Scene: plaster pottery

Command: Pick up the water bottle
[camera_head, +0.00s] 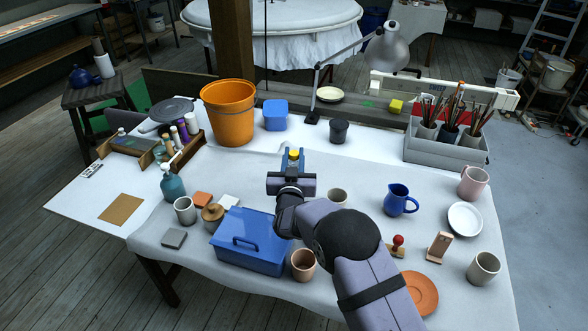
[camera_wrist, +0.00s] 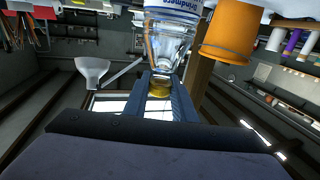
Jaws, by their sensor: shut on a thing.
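The water bottle (camera_wrist: 168,42) shows in the wrist view as a clear bottle with a blue and white label and a yellow cap (camera_wrist: 159,88). The cap end lies between the fingers of my gripper (camera_wrist: 163,95), which is shut on it. In the head view, the yellow cap (camera_head: 294,154) shows at the tip of my gripper (camera_head: 291,161). The bottle's body is hidden there behind my gripper and wrist. I cannot tell whether its base touches the table.
An orange bucket (camera_head: 228,115) and a blue box (camera_head: 276,121) stand behind my gripper, with a dark cup (camera_head: 339,132) to the right. A blue toolbox (camera_head: 246,243) and a blue jug (camera_head: 398,201) stand nearer. Open tabletop lies right of my gripper.

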